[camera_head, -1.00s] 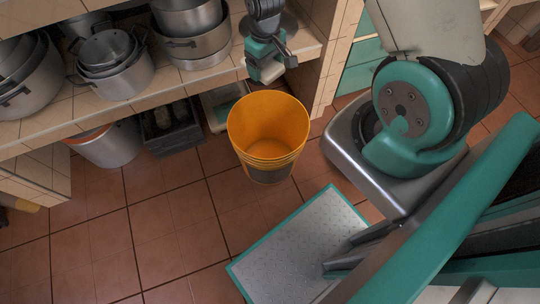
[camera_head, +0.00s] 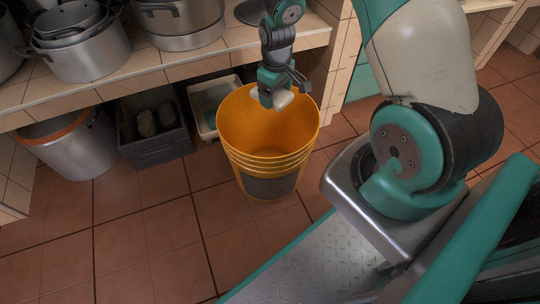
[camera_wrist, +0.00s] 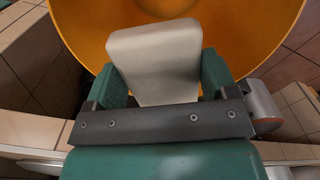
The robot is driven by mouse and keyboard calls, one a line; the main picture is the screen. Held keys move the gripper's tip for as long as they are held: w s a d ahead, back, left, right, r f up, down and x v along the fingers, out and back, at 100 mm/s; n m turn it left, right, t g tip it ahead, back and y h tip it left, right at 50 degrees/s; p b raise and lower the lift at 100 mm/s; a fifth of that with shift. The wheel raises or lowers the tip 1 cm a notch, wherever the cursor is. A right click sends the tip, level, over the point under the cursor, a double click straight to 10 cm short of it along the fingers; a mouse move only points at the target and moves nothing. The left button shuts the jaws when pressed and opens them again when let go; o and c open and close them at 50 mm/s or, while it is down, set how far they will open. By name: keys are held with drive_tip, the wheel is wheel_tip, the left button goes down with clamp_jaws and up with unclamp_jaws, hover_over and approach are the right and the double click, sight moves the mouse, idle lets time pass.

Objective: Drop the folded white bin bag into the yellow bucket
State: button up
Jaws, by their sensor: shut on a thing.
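The yellow bucket (camera_head: 268,163) stands upright on the tiled floor in front of the counter. It fills the upper part of the wrist view (camera_wrist: 262,52) behind my gripper. My gripper (camera_head: 274,97) is over the bucket's opening, near its back rim. It is shut on the folded white bin bag (camera_wrist: 155,62), a flat pale block held between both fingers in the wrist view. The bag shows only as a small white patch (camera_head: 284,99) in the head view. How far it hangs above or below the rim is hard to tell.
Several metal pots (camera_head: 82,50) stand on the tiled counter (camera_head: 160,77). Under it are a steel pot with an orange rim (camera_head: 78,150), a dark crate (camera_head: 155,148) and a pale tray (camera_head: 205,108). Floor to the left front of the bucket is clear.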

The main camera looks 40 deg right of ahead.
wheel_tip(320, 180, down, 6)
drive_tip(key=b, duration=0.5)
drive_tip(key=shift+r+b, duration=0.15)
drive_tip(key=shift+b, duration=0.15)
drive_tip(key=shift+r, duration=0.1)
drive_tip(key=o, duration=0.8)
wheel_tip(320, 180, up, 17)
drive_tip(key=p, duration=0.8)
drive_tip(key=shift+r, duration=0.2)
drive_tip(key=shift+a, duration=0.1)
